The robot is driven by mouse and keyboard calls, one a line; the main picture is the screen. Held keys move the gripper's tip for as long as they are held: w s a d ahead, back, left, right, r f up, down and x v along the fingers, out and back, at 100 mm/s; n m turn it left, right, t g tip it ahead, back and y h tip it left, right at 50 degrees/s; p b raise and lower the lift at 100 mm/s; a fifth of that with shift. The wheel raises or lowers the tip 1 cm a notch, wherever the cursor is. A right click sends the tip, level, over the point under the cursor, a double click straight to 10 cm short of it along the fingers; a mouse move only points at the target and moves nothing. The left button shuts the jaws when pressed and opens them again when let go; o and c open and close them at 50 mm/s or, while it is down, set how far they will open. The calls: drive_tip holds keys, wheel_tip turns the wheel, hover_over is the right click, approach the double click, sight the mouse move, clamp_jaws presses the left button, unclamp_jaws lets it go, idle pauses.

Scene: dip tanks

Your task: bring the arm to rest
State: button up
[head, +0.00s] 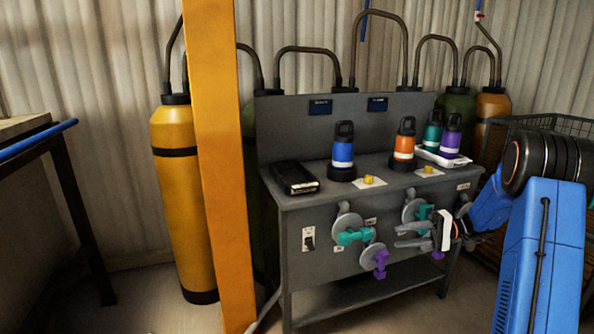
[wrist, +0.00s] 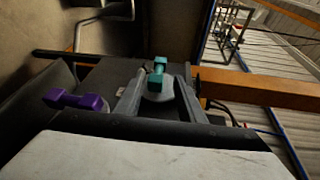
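My gripper (head: 400,237) is in front of the grey bench's (head: 335,212) front panel, at its right half. In the wrist view my gripper (wrist: 164,80) has its two grey fingers apart, with a teal valve handle (wrist: 158,70) showing between and beyond them. A purple handle (wrist: 75,102) is to the left of the fingers there. Nothing appears held. In the head view, a teal handle (head: 422,212) is just above the gripper, and a purple handle (head: 438,254) behind it is partly hidden. My blue arm comes in from the right.
Another teal handle (head: 352,237) and purple handle (head: 380,262) are on the panel's left. A blue bottle (head: 343,153), an orange bottle (head: 405,142) and a black box (head: 294,178) stand on the bench. A yellow post (head: 222,180) is left; a wire basket (head: 545,124) is right.

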drive_tip(key=s+a+r+g+h, duration=0.1)
drive_tip(key=s+a+r+h, duration=0.25)
drive_tip(key=s+a, duration=0.45)
drive_tip(key=s+a+r+g+h, duration=0.1)
drive_tip(key=s+a+r+h, duration=0.3)
drive_tip(key=s, duration=0.7)
drive_tip(key=s+d+f+t+h, duration=0.1)
drive_tip(key=s+t+h, duration=0.2)
drive_tip(key=s, duration=0.7)
drive_tip(key=s+d+t+h, duration=0.2)
drive_tip(key=s+h, duration=0.4)
drive_tip(key=s, duration=0.4)
drive_tip(key=shift+s+d+f+n+t, duration=0.15)
drive_tip(key=shift+s+f+n+t, duration=0.25)
drive_tip(key=shift+t, duration=0.5)
